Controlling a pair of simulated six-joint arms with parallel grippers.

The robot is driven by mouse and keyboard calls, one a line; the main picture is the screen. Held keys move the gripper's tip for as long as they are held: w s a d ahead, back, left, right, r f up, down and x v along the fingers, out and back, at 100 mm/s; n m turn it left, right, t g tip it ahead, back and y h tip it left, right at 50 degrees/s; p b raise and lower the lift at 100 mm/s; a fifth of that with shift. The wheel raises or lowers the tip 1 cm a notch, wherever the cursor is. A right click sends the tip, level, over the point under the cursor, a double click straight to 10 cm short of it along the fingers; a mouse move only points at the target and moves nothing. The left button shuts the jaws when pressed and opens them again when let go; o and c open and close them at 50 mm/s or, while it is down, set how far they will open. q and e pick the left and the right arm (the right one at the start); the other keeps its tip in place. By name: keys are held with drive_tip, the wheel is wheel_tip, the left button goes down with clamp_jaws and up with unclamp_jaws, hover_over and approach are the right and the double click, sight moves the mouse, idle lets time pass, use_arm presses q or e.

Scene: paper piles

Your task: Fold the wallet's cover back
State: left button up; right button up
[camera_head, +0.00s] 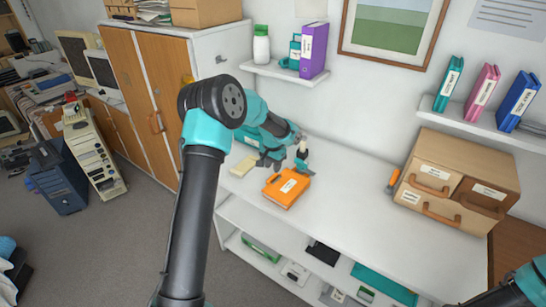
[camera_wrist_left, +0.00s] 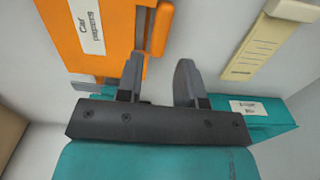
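The orange wallet (camera_head: 287,188) lies on the white counter with a pale label facing up. In the left wrist view the wallet (camera_wrist_left: 110,12) shows at the upper left, its label reading "Car papers", with an orange strip (camera_wrist_left: 160,30) along its edge. Its cover looks closed. My left gripper (camera_head: 270,162) is just behind the wallet in the head view. In the left wrist view the gripper (camera_wrist_left: 160,68) is open, with nothing between its fingers; the left finger is close to the wallet's edge, and contact cannot be told. My right gripper is out of view.
A teal labelled box (camera_wrist_left: 265,115) is near the gripper. A brown drawer box (camera_head: 455,160) stands at the right. The counter between is mostly clear.

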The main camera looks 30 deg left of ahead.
sight(273, 176)
use_arm(q)
wheel_tip(273, 176, down, 6)
drive_tip(key=shift+r, duration=0.15)
idle(0.3)
clamp_jaws()
drive_tip(key=shift+r, duration=0.15)
